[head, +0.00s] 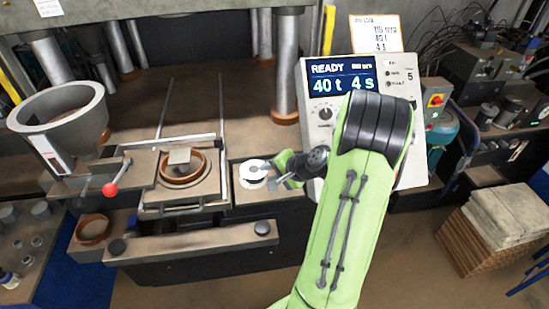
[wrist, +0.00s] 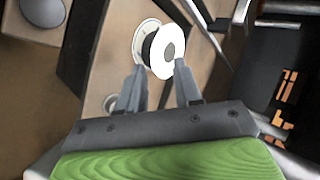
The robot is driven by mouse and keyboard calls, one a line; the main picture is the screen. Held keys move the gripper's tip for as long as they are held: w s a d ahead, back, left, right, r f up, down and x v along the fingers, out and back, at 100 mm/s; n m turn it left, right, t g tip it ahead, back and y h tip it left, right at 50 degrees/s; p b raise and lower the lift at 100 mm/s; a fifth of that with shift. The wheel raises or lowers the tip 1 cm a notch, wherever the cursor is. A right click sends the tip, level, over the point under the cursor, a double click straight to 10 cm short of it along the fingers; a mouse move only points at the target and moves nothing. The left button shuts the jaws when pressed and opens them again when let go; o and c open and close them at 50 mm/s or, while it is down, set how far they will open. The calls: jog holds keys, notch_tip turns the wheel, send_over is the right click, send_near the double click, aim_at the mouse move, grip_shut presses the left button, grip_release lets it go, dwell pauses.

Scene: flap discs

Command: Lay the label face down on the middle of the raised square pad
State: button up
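A round white disc with a grey centre, which looks like the label (wrist: 171,50), sits on a dark core over a cream base in the wrist view. In the head view the white disc (head: 252,170) lies on the brown ledge right of the press slide. My gripper (head: 269,177) is at its right side; in the wrist view the fingertips (wrist: 160,67) are apart near its lower edge. Whether they touch it I cannot tell.
A metal crossbar and rails (head: 221,150) frame the slide between ring and disc. A red-knobbed lever (head: 110,189) and a large grey hopper (head: 60,118) are at left. The control panel (head: 355,82) reads READY, 40 t, 4 s, behind my arm. Steel columns (head: 285,70) rise at the back.

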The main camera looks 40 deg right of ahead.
aim_at(261, 174)
jog(key=shift+s+d+f+m, duration=0.15)
jog(key=shift+d+m, duration=0.25)
jog(key=shift+d, duration=0.2)
jog(key=shift+w+a+f+b, duration=0.15)
jog(key=shift+w+f+b, duration=0.15)
jog(key=shift+f, duration=0.05)
jog(key=b+x, duration=0.1)
jog(key=x, duration=0.2)
jog(key=shift+f, duration=0.1)
jog(key=shift+w+f, duration=0.25)
jog(key=shift+w, duration=0.25)
jog(key=shift+c, duration=0.5)
jog(key=c, duration=0.4)
jog(key=shift+o, duration=0.4)
jog(key=shift+c, duration=1)
